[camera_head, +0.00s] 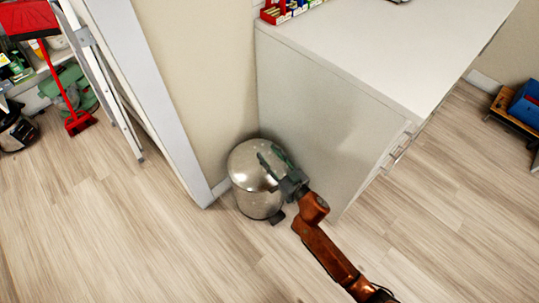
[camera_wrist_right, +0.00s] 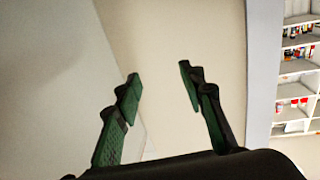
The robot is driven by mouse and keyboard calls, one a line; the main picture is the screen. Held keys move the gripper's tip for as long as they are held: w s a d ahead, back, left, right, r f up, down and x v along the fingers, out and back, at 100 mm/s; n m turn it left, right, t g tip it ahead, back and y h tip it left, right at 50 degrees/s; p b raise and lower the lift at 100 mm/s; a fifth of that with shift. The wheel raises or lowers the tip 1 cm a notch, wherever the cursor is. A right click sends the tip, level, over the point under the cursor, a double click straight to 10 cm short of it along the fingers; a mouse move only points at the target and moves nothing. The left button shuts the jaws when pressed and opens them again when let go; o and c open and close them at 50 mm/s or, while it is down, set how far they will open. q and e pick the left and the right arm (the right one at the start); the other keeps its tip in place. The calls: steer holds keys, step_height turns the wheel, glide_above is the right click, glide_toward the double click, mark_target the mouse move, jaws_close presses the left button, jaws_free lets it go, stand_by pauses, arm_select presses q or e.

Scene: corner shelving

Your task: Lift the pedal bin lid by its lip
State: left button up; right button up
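The pedal bin (camera_head: 256,200) is a shiny metal cylinder on the floor in the corner between the wall and the white cabinet. Its domed lid (camera_head: 243,165) looks shut. A dark part that looks like the pedal (camera_head: 277,217) shows low at its front right. My right gripper (camera_head: 270,157) is open, its fingers overlapping the lid's right side in the head view; I cannot tell whether they touch it. In the right wrist view the fingers (camera_wrist_right: 159,73) stand apart with nothing between them, and the bin is not visible. My left gripper is not in view.
The white cabinet (camera_head: 310,110) stands close on the bin's right, with the wall (camera_head: 205,80) behind. A white door frame (camera_head: 160,100) and ladder (camera_head: 100,75) stand to the left, beside a red broom (camera_head: 78,122). The wood floor in front is clear.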

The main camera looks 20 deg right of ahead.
steer(key=o, duration=0.9)
steer(key=s, duration=0.4)
steer(key=s+d, duration=0.1)
steer(key=s, duration=0.3)
steer(key=s+d, duration=0.1)
steer(key=s, duration=0.2)
steer(key=shift+s+d, duration=0.2)
steer(key=shift+s, duration=0.2)
steer(key=shift+c, duration=0.2)
